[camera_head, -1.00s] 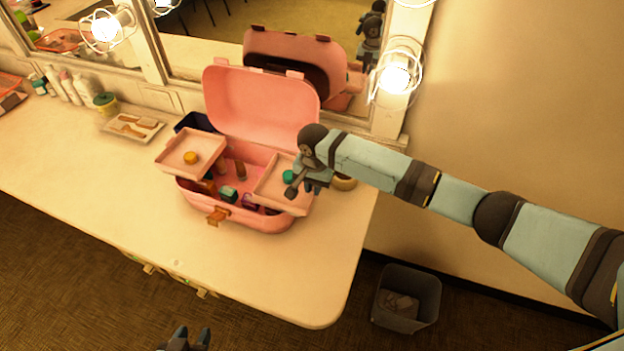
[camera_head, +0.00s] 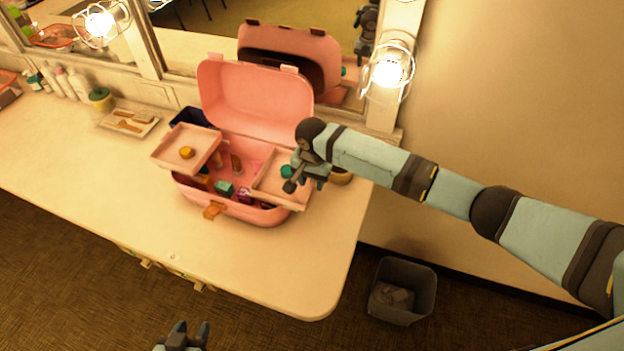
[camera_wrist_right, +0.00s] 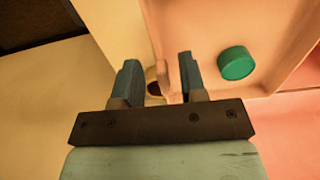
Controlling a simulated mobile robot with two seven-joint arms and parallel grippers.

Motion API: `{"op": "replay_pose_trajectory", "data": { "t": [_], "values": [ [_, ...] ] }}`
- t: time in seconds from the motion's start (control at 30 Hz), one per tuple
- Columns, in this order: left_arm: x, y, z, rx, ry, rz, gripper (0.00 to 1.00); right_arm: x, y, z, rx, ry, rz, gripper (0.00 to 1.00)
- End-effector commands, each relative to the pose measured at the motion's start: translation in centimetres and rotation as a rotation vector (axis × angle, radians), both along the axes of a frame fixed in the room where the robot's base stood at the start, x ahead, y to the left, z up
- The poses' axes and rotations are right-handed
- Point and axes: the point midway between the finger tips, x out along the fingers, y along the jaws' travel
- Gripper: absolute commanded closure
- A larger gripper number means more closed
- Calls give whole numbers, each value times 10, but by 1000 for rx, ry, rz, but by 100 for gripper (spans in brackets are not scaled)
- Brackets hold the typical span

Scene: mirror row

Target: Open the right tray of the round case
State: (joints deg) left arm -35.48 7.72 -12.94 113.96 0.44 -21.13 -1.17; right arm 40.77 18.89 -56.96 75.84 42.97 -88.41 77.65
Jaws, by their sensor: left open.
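The pink round case (camera_head: 240,207) stands on the counter with its lid (camera_head: 255,100) up. Its left tray (camera_head: 172,160), holding an orange jar (camera_head: 187,153), is swung out over the left side. Its right tray (camera_head: 268,186) sits over the right side and holds a teal jar (camera_head: 288,171), which also shows in the right wrist view (camera_wrist_right: 236,63). My right gripper (camera_head: 300,182) is at the tray's right side. In the right wrist view its fingers (camera_wrist_right: 158,75) are apart, on either side of the tray's wall. My left gripper (camera_head: 188,330) is open and empty, low in front of the counter.
A mirror (camera_head: 215,35) and a caged bulb (camera_head: 388,72) are behind the case. A dish (camera_head: 148,124) and bottles stand at the left. A small round container (camera_head: 341,176) is right of the tray. A waste bin (camera_head: 402,292) is on the floor. The front counter is clear.

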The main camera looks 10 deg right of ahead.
Motion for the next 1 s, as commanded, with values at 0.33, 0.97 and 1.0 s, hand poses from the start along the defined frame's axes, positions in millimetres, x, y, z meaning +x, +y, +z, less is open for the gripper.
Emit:
{"op": "replay_pose_trajectory", "data": {
  "t": [0.33, 0.97, 1.0],
  "values": [
    [0, 0, -6, -1, 0, 0, 57, 1, 0, 65, 3, -6, 1, 62],
    [1, -2, -10, -3, 1, -4, 57, 0, 0, 136, 0, -1, 0, 62],
    [0, -2, -10, -3, 1, -4, 57, 0, 0, 136, 1, -2, 0, 62]
  ]
}}
